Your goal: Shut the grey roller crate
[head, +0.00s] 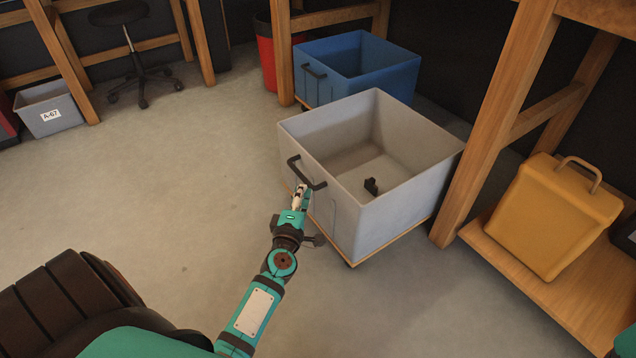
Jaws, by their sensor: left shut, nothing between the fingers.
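The grey roller crate (388,205) stands on the floor, pulled out from under the wooden bench, with its open top facing up. A small dark object (371,186) lies inside it. A dark bar handle (307,173) is on its left-facing front wall. My left gripper (303,190) is shut and empty, with its fingertips at the handle, just below the bar in the picture. I cannot tell whether it touches the handle. My right gripper is not in view.
A blue crate (385,75) stands behind the grey one. A bench post (495,120) rises close to the grey crate's right side. A yellow canister (553,220) sits on a low shelf at right. The floor (190,190) to the left is clear.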

